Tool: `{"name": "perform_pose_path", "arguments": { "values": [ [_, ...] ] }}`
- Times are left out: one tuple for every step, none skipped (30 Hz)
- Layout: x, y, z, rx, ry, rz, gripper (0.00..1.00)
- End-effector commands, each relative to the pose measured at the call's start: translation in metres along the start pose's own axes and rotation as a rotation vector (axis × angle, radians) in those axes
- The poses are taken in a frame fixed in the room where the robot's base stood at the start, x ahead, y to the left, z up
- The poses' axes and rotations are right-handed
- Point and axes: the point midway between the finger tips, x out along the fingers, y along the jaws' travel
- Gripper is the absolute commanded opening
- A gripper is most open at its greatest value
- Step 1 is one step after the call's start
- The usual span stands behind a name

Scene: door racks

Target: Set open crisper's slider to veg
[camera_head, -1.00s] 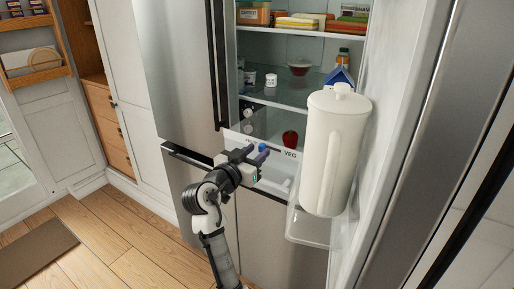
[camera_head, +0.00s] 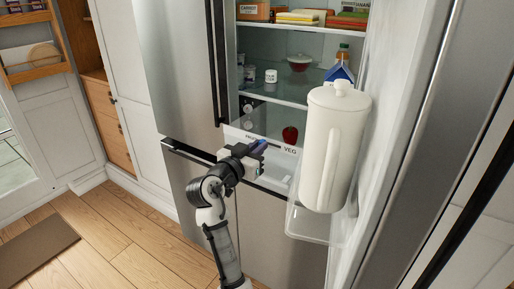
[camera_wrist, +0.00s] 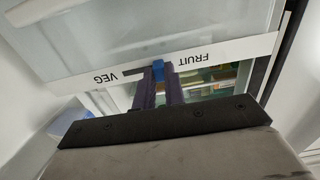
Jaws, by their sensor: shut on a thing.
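The crisper's white label strip (camera_head: 288,150) runs across the drawer front, with VEG at its right end in the head view. In the wrist view the strip (camera_wrist: 225,50) appears upside down, with FRUIT on the right and VEG on the left. The blue slider (camera_wrist: 158,73) sits close to the FRUIT lettering, and a dark piece of slot shows on its VEG side. My gripper (camera_head: 260,146) is at the strip; in the wrist view its purple fingers (camera_wrist: 160,76) are shut on the slider. The fingers and wrist partly hide the slider in the head view.
A white pitcher (camera_head: 333,150) stands in the open fridge door's bin, right of my gripper. A red item (camera_head: 290,135) is behind the strip. Shelves above hold a milk carton (camera_head: 340,71), bowl (camera_head: 299,63) and jars. The floor in front is clear.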

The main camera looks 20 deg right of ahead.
Motion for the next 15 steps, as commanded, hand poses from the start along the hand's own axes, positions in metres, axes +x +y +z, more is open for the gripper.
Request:
{"name": "perform_pose_path", "arguments": {
  "values": [
    [0.000,0.005,0.001,0.002,-0.001,0.001,0.00],
    [0.000,0.009,0.001,0.003,-0.001,0.001,0.00],
    [0.001,0.017,0.001,0.003,-0.001,0.003,0.00],
    [0.001,0.023,0.002,0.004,-0.002,0.003,0.00],
    [0.001,0.028,0.001,0.003,-0.001,0.002,0.00],
    [0.001,0.035,0.001,0.003,-0.001,0.004,0.00],
    [0.001,0.039,0.001,0.003,-0.001,0.003,0.00],
    [0.000,0.042,0.001,0.002,0.000,0.002,0.00],
    [0.000,0.045,0.001,0.001,0.000,0.002,0.00],
    [0.000,0.047,0.000,0.001,0.001,0.003,0.00],
    [0.000,0.048,0.000,0.000,0.001,0.003,0.00],
    [0.000,0.049,0.000,0.000,0.002,0.003,0.00],
    [0.001,0.049,0.000,0.000,0.002,0.004,0.00],
    [0.001,0.049,0.000,-0.001,0.002,0.004,0.00],
    [0.001,0.049,0.000,-0.001,0.002,0.005,0.00]
  ]
}}
